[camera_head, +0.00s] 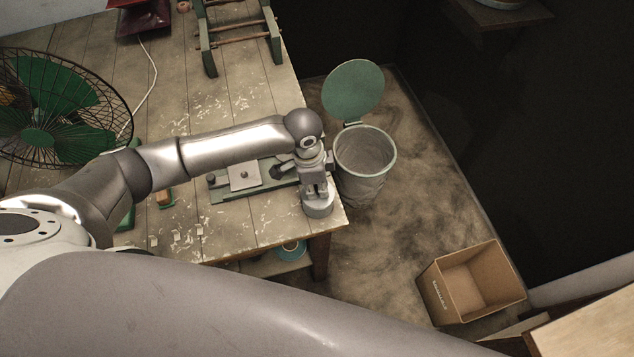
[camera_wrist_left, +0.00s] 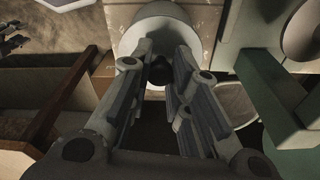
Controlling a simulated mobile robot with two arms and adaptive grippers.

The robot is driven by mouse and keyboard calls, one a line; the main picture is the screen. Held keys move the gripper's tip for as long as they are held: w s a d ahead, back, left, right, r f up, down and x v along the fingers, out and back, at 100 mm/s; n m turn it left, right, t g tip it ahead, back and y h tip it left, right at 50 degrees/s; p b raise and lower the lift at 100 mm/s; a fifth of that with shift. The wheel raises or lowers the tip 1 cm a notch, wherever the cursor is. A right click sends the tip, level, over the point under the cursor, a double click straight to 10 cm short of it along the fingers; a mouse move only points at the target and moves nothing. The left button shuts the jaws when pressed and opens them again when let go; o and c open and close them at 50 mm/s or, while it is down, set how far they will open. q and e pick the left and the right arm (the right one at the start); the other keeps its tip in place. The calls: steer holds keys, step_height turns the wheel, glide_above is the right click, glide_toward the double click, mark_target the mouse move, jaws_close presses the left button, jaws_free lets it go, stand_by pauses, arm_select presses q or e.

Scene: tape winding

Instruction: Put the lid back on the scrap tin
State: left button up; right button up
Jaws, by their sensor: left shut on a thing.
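My left gripper (camera_head: 317,189) points down at the near right corner of the workbench. Its fingers, also in the left wrist view (camera_wrist_left: 160,75), are shut on the dark knob (camera_wrist_left: 160,70) of a pale round lid (camera_wrist_left: 155,24). In the head view a short grey round piece (camera_head: 318,208) shows right under the fingers, at the bench's edge. I cannot tell whether this is the lid alone or the lid with the scrap tin beneath it. The gripper and arm hide part of it. My right gripper is not in view.
A round bin (camera_head: 364,165) with its green cover raised stands on the floor beside the bench (camera_head: 235,90). A green fixture (camera_head: 270,180) lies left of the gripper. A fan (camera_head: 60,110) stands far left. An open cardboard box (camera_head: 472,283) is on the floor.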

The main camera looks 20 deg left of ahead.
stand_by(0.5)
arm_select(q)
steer(key=shift+p, duration=0.4)
stand_by(0.5)
steer(key=o, duration=0.9)
steer(key=shift+o, duration=0.2)
steer(key=o, duration=0.5)
